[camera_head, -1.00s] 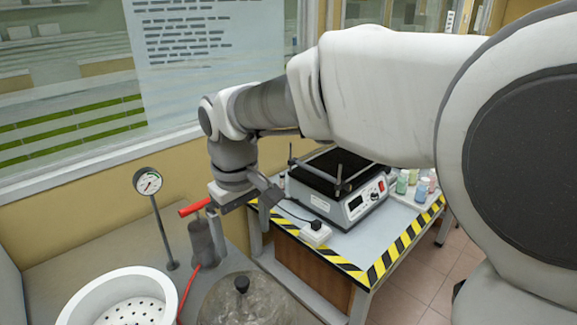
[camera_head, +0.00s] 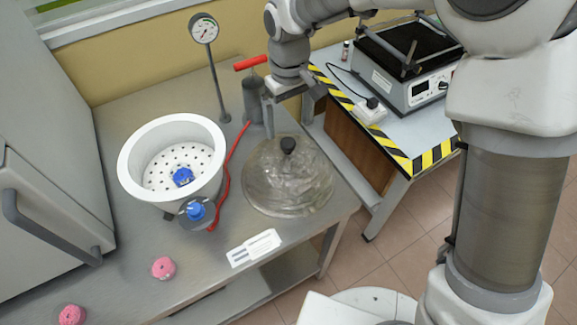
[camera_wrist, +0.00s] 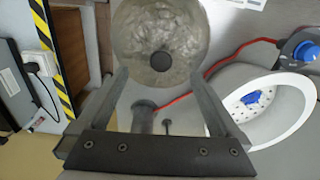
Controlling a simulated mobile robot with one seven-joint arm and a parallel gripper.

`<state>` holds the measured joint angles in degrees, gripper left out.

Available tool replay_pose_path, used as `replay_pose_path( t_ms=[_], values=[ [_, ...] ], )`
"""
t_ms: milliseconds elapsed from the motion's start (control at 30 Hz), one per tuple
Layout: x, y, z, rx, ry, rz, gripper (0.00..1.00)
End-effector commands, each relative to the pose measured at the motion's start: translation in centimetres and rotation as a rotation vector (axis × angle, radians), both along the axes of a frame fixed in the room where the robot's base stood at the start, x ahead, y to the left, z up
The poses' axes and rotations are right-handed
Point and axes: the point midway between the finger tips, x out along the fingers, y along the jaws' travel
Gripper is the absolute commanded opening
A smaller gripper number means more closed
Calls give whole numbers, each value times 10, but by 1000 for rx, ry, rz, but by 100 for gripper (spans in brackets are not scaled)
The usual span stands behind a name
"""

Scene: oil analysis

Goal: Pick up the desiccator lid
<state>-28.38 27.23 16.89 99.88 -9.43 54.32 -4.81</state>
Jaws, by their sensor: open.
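The desiccator lid (camera_head: 288,183) is a clear glass dome with a black knob (camera_head: 288,145) on top. It rests on the steel table, right of the white desiccator bowl (camera_head: 130,165). In the wrist view the lid (camera_wrist: 185,25) lies beyond the fingertips, with its knob (camera_wrist: 161,61) roughly centred between them. My gripper (camera_wrist: 160,85) is open and empty. In the head view my gripper (camera_head: 285,105) is above and behind the lid, apart from it, and partly hidden by the arm.
A pump with a red handle (camera_head: 251,63) and a pressure gauge (camera_head: 204,30) stand behind the lid. A red hose (camera_head: 232,160) runs between bowl and lid. A hazard-taped table with a hot plate (camera_head: 400,75) is at the right. Two pink items (camera_head: 163,267) lie in front.

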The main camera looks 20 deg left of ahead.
Motion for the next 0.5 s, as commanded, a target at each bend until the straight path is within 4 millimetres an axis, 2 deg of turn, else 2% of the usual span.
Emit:
replay_pose_path(
  t_ms=[100,333,500],
  values=[
    [-1,0,-19,-1,2,1,100],
    [-1,0,-35,-1,1,2,100],
    [-2,2,-60,-1,3,1,100]
  ],
)
